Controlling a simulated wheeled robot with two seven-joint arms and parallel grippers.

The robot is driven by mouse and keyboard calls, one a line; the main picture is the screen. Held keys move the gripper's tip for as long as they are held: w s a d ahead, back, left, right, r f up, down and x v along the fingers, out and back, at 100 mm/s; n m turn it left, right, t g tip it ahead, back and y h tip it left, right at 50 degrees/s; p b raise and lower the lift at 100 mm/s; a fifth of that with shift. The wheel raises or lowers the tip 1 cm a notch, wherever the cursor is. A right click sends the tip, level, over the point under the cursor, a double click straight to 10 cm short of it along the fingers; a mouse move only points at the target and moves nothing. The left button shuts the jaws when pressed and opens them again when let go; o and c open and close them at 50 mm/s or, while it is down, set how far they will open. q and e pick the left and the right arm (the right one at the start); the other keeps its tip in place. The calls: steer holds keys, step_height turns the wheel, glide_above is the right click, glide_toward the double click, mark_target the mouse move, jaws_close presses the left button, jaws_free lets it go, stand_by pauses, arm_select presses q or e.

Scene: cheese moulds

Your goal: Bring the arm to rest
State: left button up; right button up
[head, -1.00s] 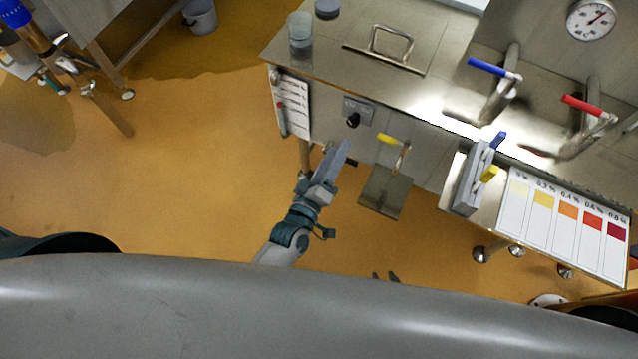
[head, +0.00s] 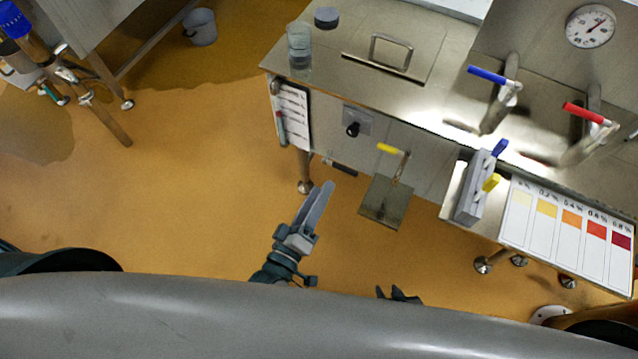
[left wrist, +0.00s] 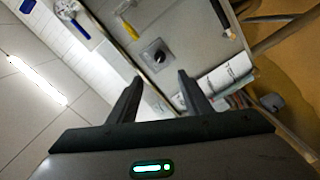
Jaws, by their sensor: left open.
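My left gripper (head: 318,203) is over the orange floor in front of the steel bench, low in the head view. Its long grey fingers hold nothing that I can see. In the left wrist view its two dark fingers (left wrist: 157,88) stand apart with an empty gap between them. Dark fingertips (head: 398,294) at the lower edge, right of my left gripper, look like those of my right gripper; my grey body hides the rest, and I cannot tell how far they are apart.
The steel bench (head: 400,108) fills the upper right, with a yellow-handled valve (head: 390,149) and a plate (head: 384,203) below its front. A colour chart (head: 568,230) and grey block (head: 473,190) are at right. A bucket (head: 200,27) stands at upper left. Open floor lies left.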

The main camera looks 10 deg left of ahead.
arm_select(q)
steer(key=s+a+f+m+g+y, duration=0.1)
steer(key=s+a+f+m+g, duration=0.2)
steer(key=f, duration=0.9)
steer(key=s+a+f+m+g+y, duration=0.1)
steer(key=s+a+f+m+g, duration=0.3)
steer(key=f, duration=0.8)
steer(key=s+a+f+m+g+y, duration=0.2)
steer(key=s+a+f+m+g, duration=0.2)
steer(key=f, duration=0.8)
steer(key=shift+s+a+f, duration=0.15)
steer(key=shift+s+a, duration=0.8)
steer(key=shift+s, duration=0.3)
steer(key=c, duration=0.4)
steer(key=shift+o, duration=0.2)
